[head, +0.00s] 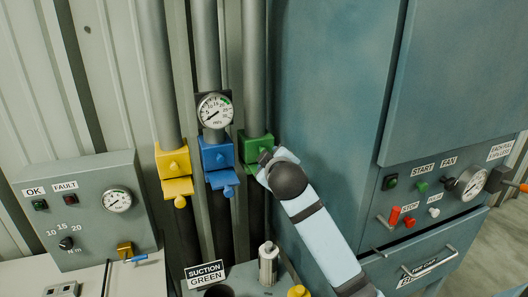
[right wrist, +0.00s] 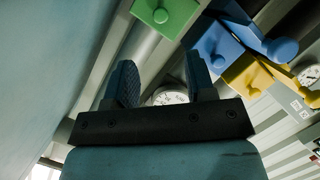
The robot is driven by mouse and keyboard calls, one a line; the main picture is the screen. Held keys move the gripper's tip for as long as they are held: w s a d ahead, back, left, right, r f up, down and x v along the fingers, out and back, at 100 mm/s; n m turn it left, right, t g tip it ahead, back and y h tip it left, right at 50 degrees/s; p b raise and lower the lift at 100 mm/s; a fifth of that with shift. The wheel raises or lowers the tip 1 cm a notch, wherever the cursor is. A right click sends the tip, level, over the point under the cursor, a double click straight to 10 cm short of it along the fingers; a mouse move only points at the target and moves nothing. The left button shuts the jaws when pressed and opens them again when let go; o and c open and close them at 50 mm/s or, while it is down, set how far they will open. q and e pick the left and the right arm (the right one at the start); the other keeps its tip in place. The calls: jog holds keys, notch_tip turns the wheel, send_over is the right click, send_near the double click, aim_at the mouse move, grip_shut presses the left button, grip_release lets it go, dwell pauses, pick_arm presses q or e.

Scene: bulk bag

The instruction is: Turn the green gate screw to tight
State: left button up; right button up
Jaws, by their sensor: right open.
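The green gate (head: 256,143) sits on the rightmost of three grey pipes in the head view. My right gripper (head: 268,161) is just in front of its lower right part and hides some of it. In the right wrist view, the green gate (right wrist: 172,12) is at the top, with a round green screw head (right wrist: 160,15) on its face. My open right gripper (right wrist: 161,64) has its two fingers below the screw in that picture, with nothing between them. I cannot tell whether the gripper touches the gate. My left gripper is not in view.
The blue gate (head: 217,154) and yellow gate (head: 173,160) hang close on the left. A pressure gauge (head: 215,111) is above the blue one. A large blue-grey cabinet (head: 330,90) stands close on the right. A bottle (head: 268,263) and a SUCTION GREEN sign (head: 206,274) are below.

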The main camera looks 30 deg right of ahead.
jog(key=p+x, duration=0.2)
jog(key=x, duration=0.9)
jog(key=shift+w+d+f, duration=0.2)
jog(key=shift+w, duration=0.2)
jog(key=c, duration=0.9)
